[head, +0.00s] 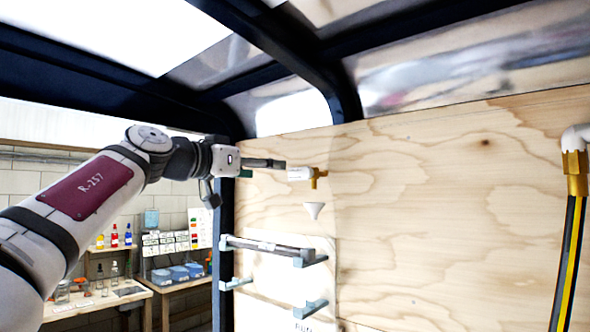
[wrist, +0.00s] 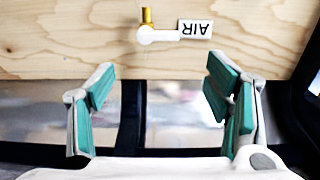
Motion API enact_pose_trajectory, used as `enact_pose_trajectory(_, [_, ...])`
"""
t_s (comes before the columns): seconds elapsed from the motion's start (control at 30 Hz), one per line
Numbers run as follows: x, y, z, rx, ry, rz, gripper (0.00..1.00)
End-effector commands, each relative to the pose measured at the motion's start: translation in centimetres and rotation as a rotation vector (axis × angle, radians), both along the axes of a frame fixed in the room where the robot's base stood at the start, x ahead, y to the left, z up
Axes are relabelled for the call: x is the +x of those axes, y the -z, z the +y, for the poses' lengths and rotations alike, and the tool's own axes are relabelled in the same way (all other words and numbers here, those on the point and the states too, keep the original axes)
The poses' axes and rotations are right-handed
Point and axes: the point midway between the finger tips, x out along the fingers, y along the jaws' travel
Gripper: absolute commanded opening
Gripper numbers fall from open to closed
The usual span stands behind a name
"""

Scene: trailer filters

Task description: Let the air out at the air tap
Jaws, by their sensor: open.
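The air tap (head: 318,176) is a small brass fitting on the plywood wall, with a white label or lever beside it in the head view. In the wrist view the brass stem of the air tap (wrist: 147,17) has a white lever (wrist: 158,36) pointing right. A white tag reading AIR (wrist: 195,29), upside down, sits at the lever's right end. My gripper (wrist: 160,92) is open and empty, its green-padded fingers spread wide below the lever in the picture, apart from it. In the head view my gripper (head: 265,163) is just left of the tap.
A white funnel (head: 314,210) is on the plywood wall (head: 440,190) below the tap. Brackets (head: 270,248) holding a bar sit lower. A yellow-black hose (head: 570,240) hangs at the right. Shelves and a bench (head: 95,300) stand at back left. Dark frame beams run overhead.

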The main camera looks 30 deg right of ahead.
Motion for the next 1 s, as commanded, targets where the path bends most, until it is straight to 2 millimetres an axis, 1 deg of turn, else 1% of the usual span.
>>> enact_pose_trajectory(0.03, [0.1,-0.1,-1.2,0.0,0.004,0.001,0.72])
enact_pose_trajectory(0.3, [2.0,-0.1,-6.2,-0.001,0.003,0.001,0.72])
enact_pose_trajectory(0.4, [2.6,-0.1,-7.7,-0.001,0.003,0.001,0.72])
enact_pose_trajectory(0.5, [3.1,-0.1,-8.8,-0.002,0.001,0.002,0.72])
enact_pose_trajectory(0.7, [3.6,0.0,-10.1,-0.001,0.0,0.001,0.72])
enact_pose_trajectory(1.0, [3.7,0.0,-10.2,-0.001,-0.001,0.001,0.72])
